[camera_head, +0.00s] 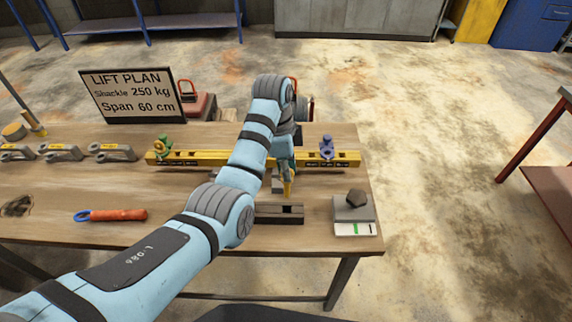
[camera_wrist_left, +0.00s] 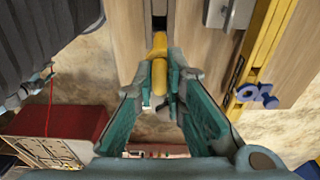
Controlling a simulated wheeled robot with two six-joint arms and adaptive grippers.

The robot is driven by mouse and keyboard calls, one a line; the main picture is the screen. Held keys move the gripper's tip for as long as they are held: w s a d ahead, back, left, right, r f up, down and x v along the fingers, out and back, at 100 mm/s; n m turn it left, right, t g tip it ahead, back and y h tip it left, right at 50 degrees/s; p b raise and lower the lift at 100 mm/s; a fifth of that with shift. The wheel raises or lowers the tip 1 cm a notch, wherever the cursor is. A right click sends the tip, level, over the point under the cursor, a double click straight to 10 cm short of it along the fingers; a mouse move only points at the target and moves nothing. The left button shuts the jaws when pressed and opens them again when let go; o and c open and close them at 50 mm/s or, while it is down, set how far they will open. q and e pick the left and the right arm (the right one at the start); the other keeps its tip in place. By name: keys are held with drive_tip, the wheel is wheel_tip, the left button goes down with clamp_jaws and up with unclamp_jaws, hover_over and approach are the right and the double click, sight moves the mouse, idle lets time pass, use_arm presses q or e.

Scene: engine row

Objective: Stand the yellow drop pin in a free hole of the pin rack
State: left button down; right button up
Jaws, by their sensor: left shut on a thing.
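My left gripper (camera_head: 285,166) points down over the right part of the table, behind the dark pin rack. It is shut on the yellow drop pin (camera_head: 287,188). In the left wrist view the pin (camera_wrist_left: 159,76) sits between the two teal fingers (camera_wrist_left: 161,88). The pin rack (camera_head: 266,215) is a dark low block near the table's front edge, with a lighter opening at its right part. The pin's lower end shows just behind the rack's back edge; I cannot tell its height above the table. My forearm hides part of the rack's left side. My right gripper is not in view.
Several grey shackles (camera_head: 62,152) lie at left. An orange-handled tool (camera_head: 118,215) lies in front. A dark lump sits on a grey block (camera_head: 352,213) at right. A sign (camera_head: 127,94) stands behind.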

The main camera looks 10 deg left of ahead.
use_arm(q)
drive_tip(key=shift+w+f+b, duration=0.25)
drive_tip(key=shift+f+b, duration=0.05)
drive_tip(key=shift+f, duration=0.95)
drive_tip(key=shift+s+f, duration=0.15)
drive_tip(key=shift+f, duration=0.1)
drive_tip(key=shift+s, duration=0.3)
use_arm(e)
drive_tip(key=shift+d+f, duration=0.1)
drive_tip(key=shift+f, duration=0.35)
use_arm(q)
drive_tip(key=shift+w+f, duration=0.1)
drive_tip(key=shift+w, duration=0.1)
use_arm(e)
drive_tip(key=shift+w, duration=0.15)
use_arm(q)
drive_tip(key=shift+s+p, duration=0.15)
drive_tip(key=shift+p, duration=0.6)
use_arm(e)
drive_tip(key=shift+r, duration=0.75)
